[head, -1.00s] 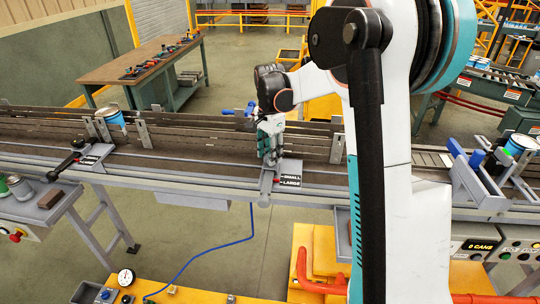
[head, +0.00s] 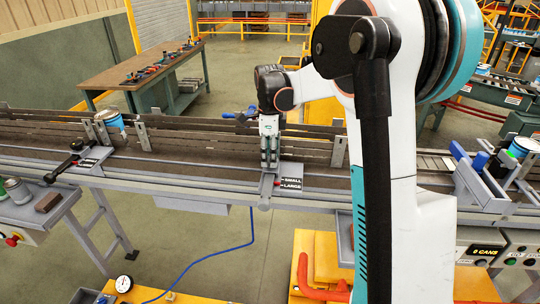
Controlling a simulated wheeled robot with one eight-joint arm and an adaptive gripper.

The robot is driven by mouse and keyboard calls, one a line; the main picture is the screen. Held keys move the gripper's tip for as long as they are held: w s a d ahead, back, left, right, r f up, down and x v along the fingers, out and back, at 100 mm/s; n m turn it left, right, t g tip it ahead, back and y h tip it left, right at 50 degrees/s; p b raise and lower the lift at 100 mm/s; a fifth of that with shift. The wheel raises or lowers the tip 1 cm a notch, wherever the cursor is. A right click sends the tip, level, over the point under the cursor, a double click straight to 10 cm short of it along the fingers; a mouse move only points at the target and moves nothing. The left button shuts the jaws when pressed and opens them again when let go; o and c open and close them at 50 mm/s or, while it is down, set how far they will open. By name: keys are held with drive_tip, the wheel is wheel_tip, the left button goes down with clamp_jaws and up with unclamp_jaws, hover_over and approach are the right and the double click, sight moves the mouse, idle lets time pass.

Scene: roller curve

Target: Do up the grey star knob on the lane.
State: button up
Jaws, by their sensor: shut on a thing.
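My gripper (head: 269,162) points down at the near rail of the conveyor lane (head: 200,165), at the middle of the picture. Its fingers are shut on the grey star knob, which they hide almost wholly. Just below the fingers is a grey clamp bar (head: 266,188) that reaches over the lane's front edge. Beside it on the right is a black label (head: 290,183) reading SMALL and LARGE. How tight the knob sits cannot be seen.
A second clamp with a black handle (head: 78,146) is on the lane to the left. A blue can (head: 110,118) stands between the guide rails. A fixture with blue parts (head: 478,165) is at the right. A tool bench (head: 150,72) stands behind.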

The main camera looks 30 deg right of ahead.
sight(269, 158)
drive_tip(key=shift+w+r+m, duration=0.1)
drive_tip(key=shift+m, duration=0.2)
drive_tip(key=o, duration=1.1)
wheel_tip(269, 158, up, 12)
drive_tip(key=shift+f, duration=0.1)
idle(0.5)
